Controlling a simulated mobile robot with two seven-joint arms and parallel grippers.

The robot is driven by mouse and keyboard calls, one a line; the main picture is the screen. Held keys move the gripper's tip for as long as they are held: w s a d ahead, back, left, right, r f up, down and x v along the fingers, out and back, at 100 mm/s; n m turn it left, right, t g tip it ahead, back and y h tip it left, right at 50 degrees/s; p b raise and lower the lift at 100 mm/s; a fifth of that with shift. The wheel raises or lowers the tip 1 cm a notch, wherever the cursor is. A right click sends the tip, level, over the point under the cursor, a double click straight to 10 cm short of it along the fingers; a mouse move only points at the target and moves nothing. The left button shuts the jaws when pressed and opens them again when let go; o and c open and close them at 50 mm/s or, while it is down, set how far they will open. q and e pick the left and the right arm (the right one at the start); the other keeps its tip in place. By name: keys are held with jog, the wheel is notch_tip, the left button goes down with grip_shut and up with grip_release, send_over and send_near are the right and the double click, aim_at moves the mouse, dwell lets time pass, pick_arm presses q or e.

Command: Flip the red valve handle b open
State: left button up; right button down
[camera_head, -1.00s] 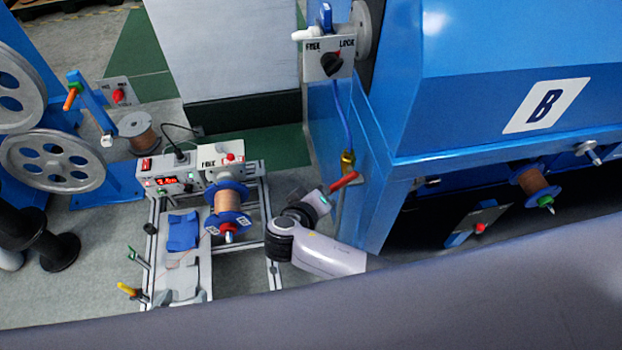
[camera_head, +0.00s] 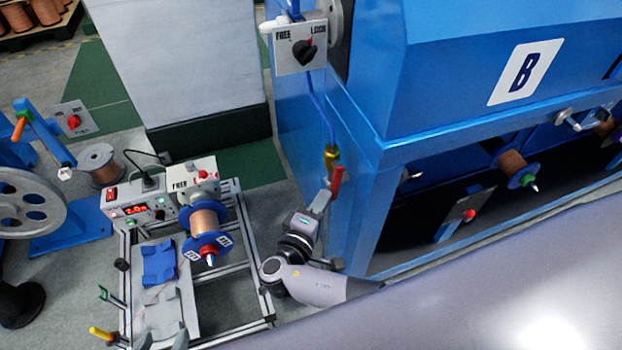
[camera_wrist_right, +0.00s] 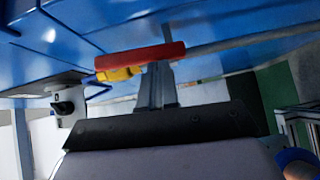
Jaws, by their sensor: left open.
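The red valve handle (camera_head: 337,181) hangs just below a brass-yellow valve body (camera_head: 332,158) on the blue hose, at the corner of the blue machine. My right gripper (camera_head: 321,201) is right at the handle, its tip touching or nearly touching it. In the right wrist view the handle (camera_wrist_right: 140,57) lies crosswise over the fingers (camera_wrist_right: 156,85), with the yellow valve part (camera_wrist_right: 118,74) at its left end. The handle hides the finger area behind it, so I cannot tell whether the fingers grip it. My left gripper is not in view.
The blue machine (camera_head: 420,170) marked B fills the right. A FREE/LOCK switch box (camera_head: 300,48) sits above the valve. A frame with a copper spool (camera_head: 208,218) and a control box (camera_head: 135,210) stands left of my arm. Green and grey floor lies between.

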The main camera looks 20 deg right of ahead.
pick_arm(q)
jog(key=shift+w+a+f+b, duration=0.1)
jog(key=shift+f+b, duration=0.2)
jog(key=shift+b, duration=0.05)
pick_arm(e)
jog(key=shift+d+f, duration=0.3)
jog(key=shift+d, duration=0.25)
pick_arm(q)
jog(key=shift+a, duration=0.2)
